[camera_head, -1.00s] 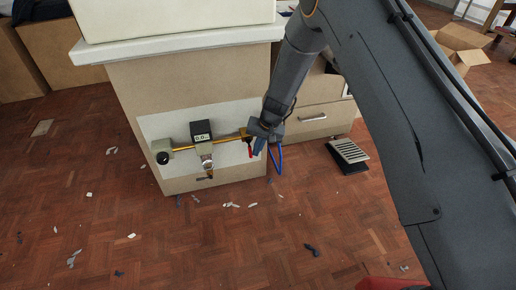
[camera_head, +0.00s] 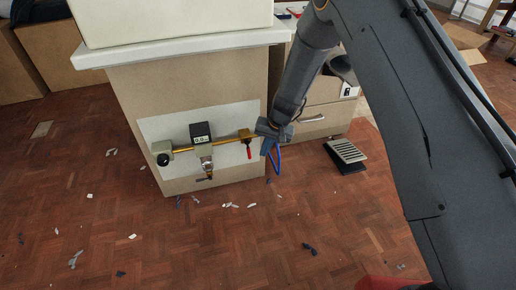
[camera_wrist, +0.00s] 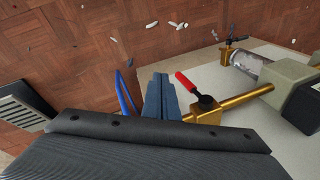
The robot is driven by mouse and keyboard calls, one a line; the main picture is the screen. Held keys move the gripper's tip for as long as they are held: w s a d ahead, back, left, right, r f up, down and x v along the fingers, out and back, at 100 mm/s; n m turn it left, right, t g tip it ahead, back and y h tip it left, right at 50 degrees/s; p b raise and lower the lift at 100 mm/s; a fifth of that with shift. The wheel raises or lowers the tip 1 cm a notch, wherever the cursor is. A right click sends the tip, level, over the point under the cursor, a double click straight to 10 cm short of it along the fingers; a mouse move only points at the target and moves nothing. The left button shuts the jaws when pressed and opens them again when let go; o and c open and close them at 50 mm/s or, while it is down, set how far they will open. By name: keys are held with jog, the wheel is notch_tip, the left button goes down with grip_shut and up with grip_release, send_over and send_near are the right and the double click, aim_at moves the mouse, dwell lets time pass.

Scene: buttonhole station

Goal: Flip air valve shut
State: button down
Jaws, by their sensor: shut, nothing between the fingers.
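The air valve has a brass body (camera_head: 246,134) at the right end of a brass pipe on the pale panel. Its red lever (camera_head: 249,152) hangs down from the body, across the pipe's line. In the wrist view the lever (camera_wrist: 187,83) shows red with a black base on the brass body (camera_wrist: 207,114). My gripper (camera_head: 267,147) is just right of the valve, and its blue fingers are shut and empty. In the wrist view the fingers (camera_wrist: 160,95) are close beside the lever, with a small gap at the lever's tip. The pipe's right end is hidden.
A blue hose loop (camera_head: 279,160) hangs right beside my fingers. A black display box (camera_head: 201,132), a clear bowl and a black knob (camera_head: 163,159) are along the pipe to the left. A grey slatted object (camera_head: 347,153) lies on the floor at right. Floor scraps are scattered.

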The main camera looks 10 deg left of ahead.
jog(key=w+d+p+v, duration=0.1)
jog(key=p+v, duration=0.1)
jog(key=v, duration=0.8)
jog(key=shift+s+d+f+p, duration=0.2)
jog(key=shift+d+p, duration=0.1)
jog(key=shift+d, duration=0.05)
jog(key=s+a+r+n+g, duration=0.1)
jog(key=s+a+r+n, duration=0.15)
jog(key=s+r, duration=1.3)
jog(key=s+d+r+n+h, duration=0.1)
jog(key=s+d+r+n, duration=0.2)
jog(key=s, duration=0.7)
jog(key=s+d+r+h, duration=0.2)
jog(key=s+d+r, duration=0.15)
jog(key=s, duration=0.75)
jog(key=d+r+m+p, duration=0.6)
jog(key=d+r+p, duration=1.3)
jog(key=r+p, duration=0.4)
jog(key=p, duration=0.3)
jog(key=shift+s, duration=0.35)
jog(key=shift+d, duration=0.1)
